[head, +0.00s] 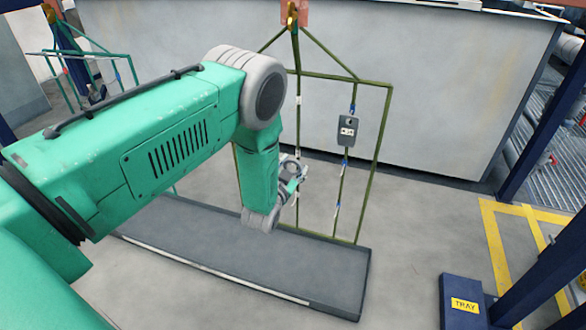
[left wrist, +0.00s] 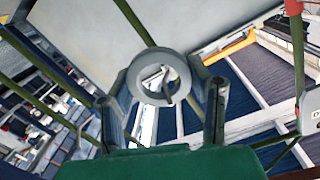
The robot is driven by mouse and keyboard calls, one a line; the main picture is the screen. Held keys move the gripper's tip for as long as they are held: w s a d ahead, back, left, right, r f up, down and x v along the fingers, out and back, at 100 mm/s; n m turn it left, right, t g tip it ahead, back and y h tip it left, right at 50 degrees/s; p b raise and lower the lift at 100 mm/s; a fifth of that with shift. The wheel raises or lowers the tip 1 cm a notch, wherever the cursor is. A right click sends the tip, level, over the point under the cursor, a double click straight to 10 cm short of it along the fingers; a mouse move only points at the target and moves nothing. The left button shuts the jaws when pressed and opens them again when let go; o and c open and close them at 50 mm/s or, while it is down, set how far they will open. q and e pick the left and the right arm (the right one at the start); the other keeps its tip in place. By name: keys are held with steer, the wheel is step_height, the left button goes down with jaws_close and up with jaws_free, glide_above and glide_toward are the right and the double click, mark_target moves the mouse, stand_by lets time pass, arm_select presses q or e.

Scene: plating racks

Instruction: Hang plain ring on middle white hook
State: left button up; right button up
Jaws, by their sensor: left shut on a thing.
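My left gripper (head: 291,180) is beside the left inner bar of the green hanging rack (head: 378,150). In the left wrist view its two fingers are shut on a plain grey ring (left wrist: 137,78), which faces the camera. Through the ring's hole a white bar and a small dark piece show; I cannot tell whether the ring touches a hook. The rack's inner bars carry small white and blue marked hooks, such as a white one (head: 298,100) high on the left bar. The middle white hook is not clear behind the gripper. My right gripper is not in view.
A grey box-like tag (head: 347,130) hangs on the rack's right inner bar. A long dark tray (head: 330,272) lies below the rack. A blue stand labelled TRAY (head: 463,285) is at the lower right. Another rack (head: 85,70) hangs at the far left.

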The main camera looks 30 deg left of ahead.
arm_select(q)
steer(key=shift+w+f, duration=0.25)
stand_by(0.5)
stand_by(0.3)
steer(key=o, duration=1.4)
steer(key=shift+c, duration=0.2)
steer(key=shift+s, duration=0.1)
steer(key=s+d+g+h+p, duration=0.1)
steer(key=s+d+g+p, duration=0.2)
steer(key=s, duration=1.1)
steer(key=s+d+r+n+g+h+p, duration=0.1)
steer(key=s+d+g+p, duration=0.2)
steer(key=s+g, duration=0.4)
steer(key=s+d+g+h+p, duration=0.1)
steer(key=s+d+g+p, duration=0.2)
steer(key=s, duration=1.8)
steer(key=g+p, duration=0.2)
steer(key=g, duration=0.1)
steer(key=shift+s+d+r+h, duration=0.15)
steer(key=shift+s+d+h, duration=0.15)
steer(key=shift+s+d, duration=0.05)
